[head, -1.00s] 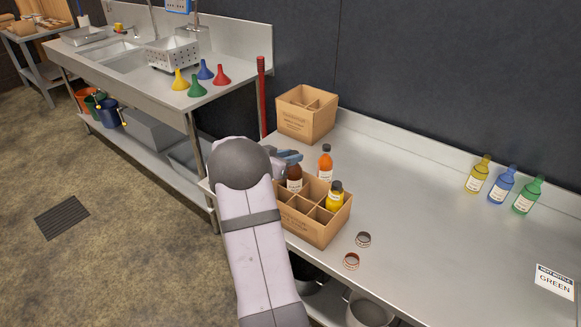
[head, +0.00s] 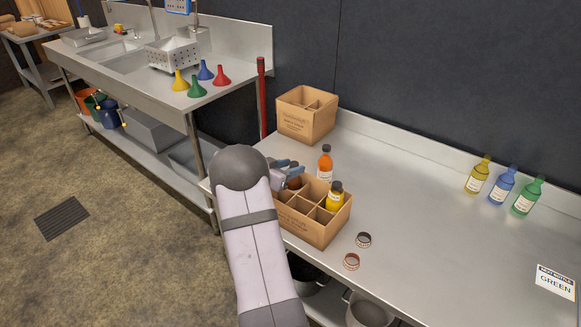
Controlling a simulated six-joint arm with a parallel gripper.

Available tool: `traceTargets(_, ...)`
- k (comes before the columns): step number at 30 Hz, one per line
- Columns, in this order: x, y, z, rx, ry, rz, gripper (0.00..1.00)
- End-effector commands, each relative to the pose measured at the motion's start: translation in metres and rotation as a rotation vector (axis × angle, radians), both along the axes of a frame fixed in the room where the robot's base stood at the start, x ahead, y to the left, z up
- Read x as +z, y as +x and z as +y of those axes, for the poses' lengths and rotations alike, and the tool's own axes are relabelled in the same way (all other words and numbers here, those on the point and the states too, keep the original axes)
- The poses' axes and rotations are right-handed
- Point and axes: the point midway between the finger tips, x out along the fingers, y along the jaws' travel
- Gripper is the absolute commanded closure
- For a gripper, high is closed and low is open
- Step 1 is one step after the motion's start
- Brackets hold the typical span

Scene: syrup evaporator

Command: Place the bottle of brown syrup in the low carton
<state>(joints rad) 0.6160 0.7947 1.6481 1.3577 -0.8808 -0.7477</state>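The brown syrup bottle (head: 295,184) is in the left part of the low carton (head: 318,232), its lower part hidden by the carton's walls. My gripper (head: 290,172) is shut around the bottle's upper part, just above the carton's rim; my arm hides some of the contact. The low carton is brown cardboard with dividers and stands on the steel bench. A yellow bottle (head: 334,197) sits in a right-hand compartment. An orange bottle (head: 325,164) stands upright at the carton's back edge; its base is hidden.
A taller carton (head: 305,115) stands behind. Two rings (head: 363,240) (head: 351,261) lie right of the low carton. Yellow (head: 478,176), blue (head: 502,186) and green (head: 527,197) bottles stand at the back right, near a sign (head: 555,282). The bench middle is clear.

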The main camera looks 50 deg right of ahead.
Motion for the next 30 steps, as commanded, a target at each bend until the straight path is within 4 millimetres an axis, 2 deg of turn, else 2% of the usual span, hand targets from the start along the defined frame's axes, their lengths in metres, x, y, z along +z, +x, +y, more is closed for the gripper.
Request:
traceTargets(14, 0.005, 0.0, 0.004, 0.001, 0.001, 0.001, 0.58)
traceTargets(20, 0.015, 0.001, 0.027, 0.003, 0.0, -0.001, 0.58)
traceTargets(30, 0.038, 0.001, 0.083, 0.003, 0.0, 0.0, 0.58)
